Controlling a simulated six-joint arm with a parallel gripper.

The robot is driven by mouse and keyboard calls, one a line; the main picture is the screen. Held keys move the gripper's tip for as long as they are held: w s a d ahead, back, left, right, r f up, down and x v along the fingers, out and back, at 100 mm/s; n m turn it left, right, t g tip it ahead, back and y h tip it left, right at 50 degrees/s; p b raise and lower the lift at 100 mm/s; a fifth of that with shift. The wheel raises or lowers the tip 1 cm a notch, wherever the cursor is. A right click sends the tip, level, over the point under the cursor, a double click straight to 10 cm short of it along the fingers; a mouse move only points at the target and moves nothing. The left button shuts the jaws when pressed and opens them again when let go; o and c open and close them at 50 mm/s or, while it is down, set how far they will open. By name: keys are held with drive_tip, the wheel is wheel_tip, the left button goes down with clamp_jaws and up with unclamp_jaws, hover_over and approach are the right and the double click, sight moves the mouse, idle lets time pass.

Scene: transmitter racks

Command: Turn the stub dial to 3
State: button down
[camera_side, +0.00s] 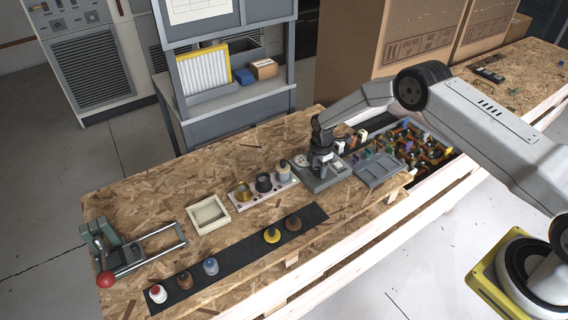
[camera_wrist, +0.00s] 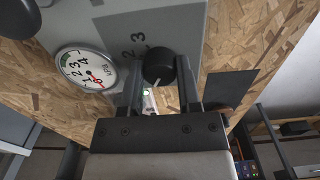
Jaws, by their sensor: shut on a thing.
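The stub dial is a black round knob (camera_wrist: 159,62) on a grey panel (camera_wrist: 190,18) in the wrist view. A pale pointer line shows at its lower edge, and the printed digits 2 and 3 stand up and left of it. My gripper (camera_wrist: 160,76) has one finger on each side of the knob and is shut on it. A white gauge with a red needle (camera_wrist: 86,68) sits left of the knob on the same panel. In the side view my gripper (camera_side: 321,160) stands over the grey panel (camera_side: 324,184) and hides the knob.
A grey tray (camera_side: 380,170) and a bin of small coloured parts (camera_side: 435,152) lie right of the panel. A red-handled clamp (camera_side: 105,279) is far left.

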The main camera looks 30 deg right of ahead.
drive_tip(key=shift+m, duration=0.5)
drive_tip(key=m, duration=1)
drive_tip(key=shift+m, duration=0.3)
drive_tip(key=m, duration=1.2)
drive_tip(key=shift+m, duration=0.3)
drive_tip(key=shift+c, duration=1.5)
unclamp_jaws()
